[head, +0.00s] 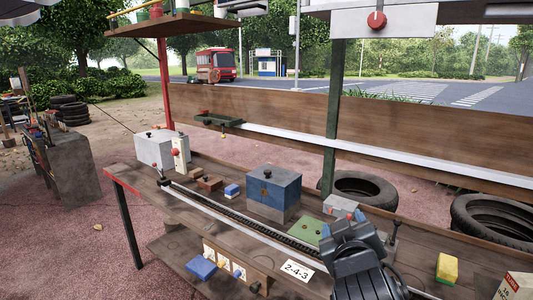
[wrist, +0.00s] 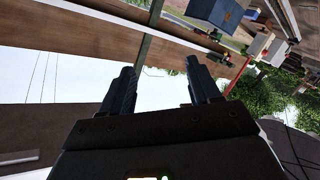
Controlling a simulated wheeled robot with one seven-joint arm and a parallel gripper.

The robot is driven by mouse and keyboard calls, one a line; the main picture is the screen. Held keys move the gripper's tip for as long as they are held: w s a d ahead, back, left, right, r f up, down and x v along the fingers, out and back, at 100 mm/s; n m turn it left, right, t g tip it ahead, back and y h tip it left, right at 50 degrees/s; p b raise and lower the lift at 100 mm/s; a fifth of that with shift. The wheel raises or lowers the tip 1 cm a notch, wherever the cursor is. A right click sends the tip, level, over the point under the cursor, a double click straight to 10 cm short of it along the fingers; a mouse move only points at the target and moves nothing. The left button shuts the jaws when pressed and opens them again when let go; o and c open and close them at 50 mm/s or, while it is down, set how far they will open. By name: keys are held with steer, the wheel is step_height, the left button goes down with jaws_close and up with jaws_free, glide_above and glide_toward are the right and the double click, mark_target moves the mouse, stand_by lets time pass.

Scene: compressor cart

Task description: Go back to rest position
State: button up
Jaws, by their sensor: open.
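My gripper (head: 352,224) is over the right part of the workbench (head: 185,222) in the head view, raised in front of the green plate. Its two fingers stand apart with nothing between them. In the wrist view my gripper (wrist: 159,68) is also open and empty, and the scene behind it appears steeply tilted, with sky between and beyond the fingers. The fingers touch nothing that I can see. Part of the bench behind the arm is hidden.
A blue-grey box (head: 273,192), a green plate (head: 306,230) and a grey-white box (head: 155,148) stand on the bench. A yellow block (head: 447,268) lies at right. A green post (head: 331,130) rises behind. A shelf (head: 170,22) hangs overhead.

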steer(key=s+d+f+y, duration=0.1)
steer(key=s+f, duration=0.4)
steer(key=s, duration=0.3)
steer(key=s+f+m+y, duration=0.1)
steer(key=s+f, duration=0.4)
steer(key=s, duration=0.4)
steer(key=s+d+f+y, duration=0.1)
steer(key=s+f, duration=0.4)
steer(key=s, duration=0.3)
steer(key=s+d+r+m, duration=0.1)
steer(key=s+d+r, duration=0.1)
steer(key=s, duration=0.9)
steer(key=s+d+r+m, duration=0.2)
steer(key=s+r, duration=0.2)
steer(key=s, duration=0.8)
steer(key=shift+s+r+g, duration=0.15)
steer(key=shift+r+g, duration=0.2)
steer(key=shift+g, duration=0.05)
